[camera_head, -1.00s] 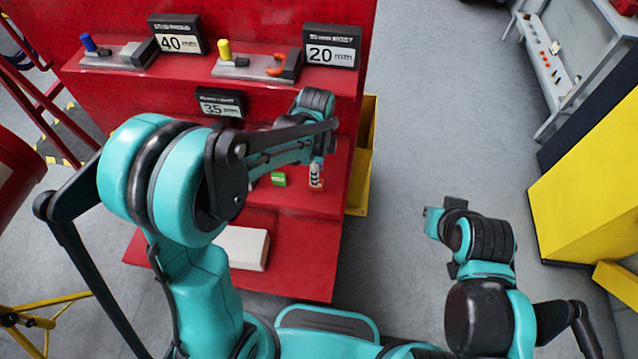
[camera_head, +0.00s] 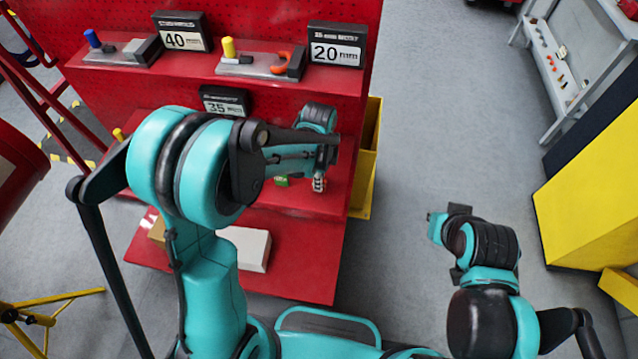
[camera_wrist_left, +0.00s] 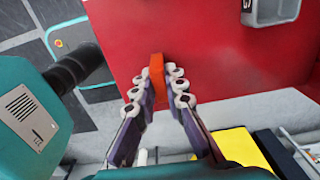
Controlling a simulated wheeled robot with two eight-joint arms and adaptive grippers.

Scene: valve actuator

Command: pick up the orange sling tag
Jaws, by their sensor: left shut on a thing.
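The orange sling tag (camera_wrist_left: 157,72) shows in the left wrist view as a small upright orange block between my left fingertips. My left gripper (camera_wrist_left: 157,90) is shut on it, with a finger on each side, over a red surface. In the head view my left gripper (camera_head: 319,184) is small and partly hidden by its own wrist, near the right side of the middle red shelf (camera_head: 330,160). The tag cannot be made out clearly there. My right gripper (camera_head: 436,228) is over the open floor at the right; its fingers cannot be made out.
A green block (camera_head: 282,181) lies left of my left gripper. The upper shelf holds a yellow peg (camera_head: 229,48), a blue peg (camera_head: 92,38) and an orange hook (camera_head: 282,61). A white box (camera_head: 247,248) sits on the bottom shelf.

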